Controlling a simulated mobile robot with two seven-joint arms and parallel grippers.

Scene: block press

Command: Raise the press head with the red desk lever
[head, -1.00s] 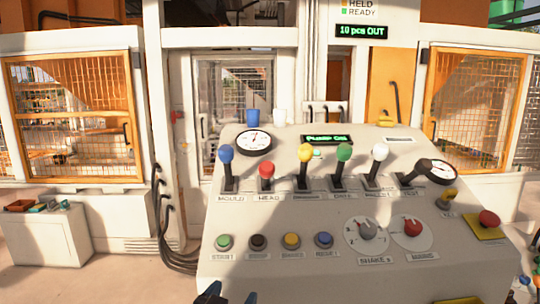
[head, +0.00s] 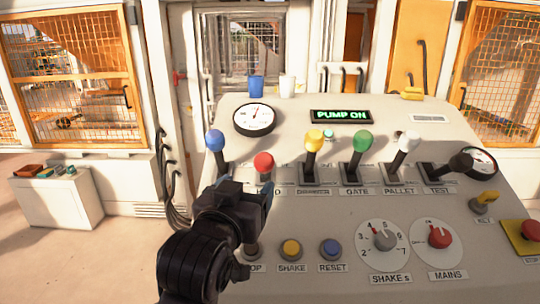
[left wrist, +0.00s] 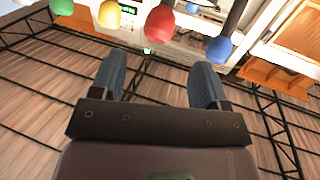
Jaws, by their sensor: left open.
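The red knob (left wrist: 160,23) shows beyond the fingertips, roughly in line with the gap. I cannot make out the press head. My right gripper is not in view.
A blue lever (head: 215,141) stands close left of the red one and a yellow lever (head: 314,140) to its right. Green, white and black levers follow. A lit display (head: 341,116) reads PUMP ON.

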